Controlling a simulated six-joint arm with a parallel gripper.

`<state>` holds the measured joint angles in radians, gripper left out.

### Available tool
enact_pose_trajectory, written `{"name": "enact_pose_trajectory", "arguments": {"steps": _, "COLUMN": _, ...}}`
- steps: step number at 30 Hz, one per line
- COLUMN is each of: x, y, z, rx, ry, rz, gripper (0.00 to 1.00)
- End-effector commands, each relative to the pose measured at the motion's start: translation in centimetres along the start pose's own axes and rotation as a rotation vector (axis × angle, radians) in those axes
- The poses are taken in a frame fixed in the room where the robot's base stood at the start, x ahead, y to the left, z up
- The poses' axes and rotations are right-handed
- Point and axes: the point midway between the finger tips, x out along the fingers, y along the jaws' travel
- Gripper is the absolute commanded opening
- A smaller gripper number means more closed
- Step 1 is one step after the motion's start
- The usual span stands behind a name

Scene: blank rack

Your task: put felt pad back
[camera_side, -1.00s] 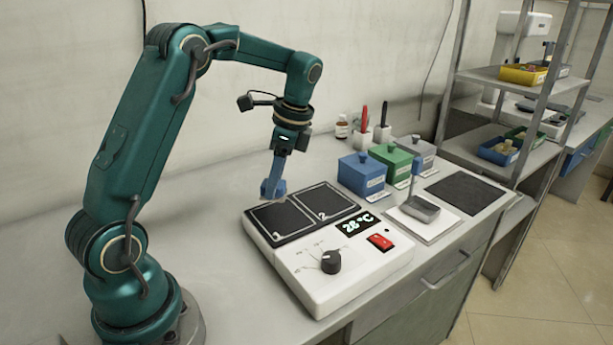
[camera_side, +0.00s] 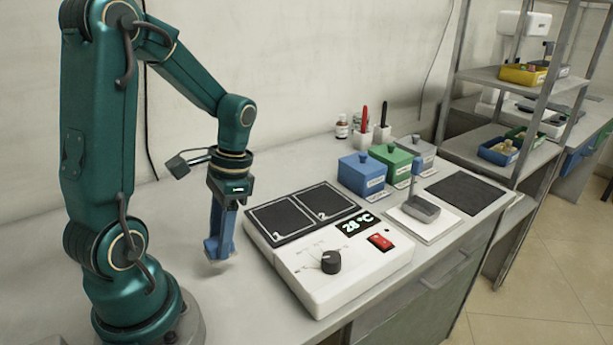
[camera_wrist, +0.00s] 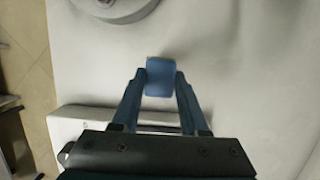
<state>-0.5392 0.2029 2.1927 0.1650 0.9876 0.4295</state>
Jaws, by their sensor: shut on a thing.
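My gripper (camera_side: 219,245) points down over the bare bench, left of the hotplate unit. Its long blue fingers are shut on a small blue block (camera_wrist: 160,77), which shows between the fingertips in the wrist view. In the side view the block is mostly hidden by the fingers, and a pale patch shows just under the tips. I cannot tell whether the block is the felt pad, or whether it touches the bench. A flat dark grey square pad (camera_side: 465,191) lies on the bench at the right.
The white hotplate unit (camera_side: 345,280) with two dark plates stands just right of my gripper. Behind it are a blue box (camera_side: 361,177), a green box (camera_side: 392,163) and a grey box (camera_side: 418,152). A grey block with a rod (camera_side: 420,208) stands on a white plate.

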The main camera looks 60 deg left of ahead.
Motion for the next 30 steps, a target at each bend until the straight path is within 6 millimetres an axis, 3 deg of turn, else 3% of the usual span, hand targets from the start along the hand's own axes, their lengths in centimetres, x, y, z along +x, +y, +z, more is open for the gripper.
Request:
{"name": "enact_pose_trajectory", "arguments": {"steps": 12, "x": 4.1, "y": 0.1, "z": -1.1, "rx": 0.004, "ry": -0.002, "rz": 0.001, "gripper": 0.00}}
{"name": "enact_pose_trajectory", "arguments": {"steps": 24, "x": 4.5, "y": 0.0, "z": -1.3, "rx": 0.003, "ry": 0.000, "rz": 0.000, "gripper": 0.00}}
{"name": "enact_pose_trajectory", "arguments": {"steps": 25, "x": 4.5, "y": 0.0, "z": -1.3, "rx": 0.003, "ry": 0.000, "rz": -0.001, "gripper": 0.47}}
{"name": "enact_pose_trajectory", "arguments": {"steps": 27, "x": 4.5, "y": 0.0, "z": -1.3, "rx": 0.003, "ry": 0.001, "rz": -0.001, "gripper": 0.74}}
{"name": "enact_pose_trajectory", "arguments": {"steps": 30, "x": 4.5, "y": 0.0, "z": -1.3, "rx": 0.003, "ry": 0.001, "rz": -0.001, "gripper": 0.74}}
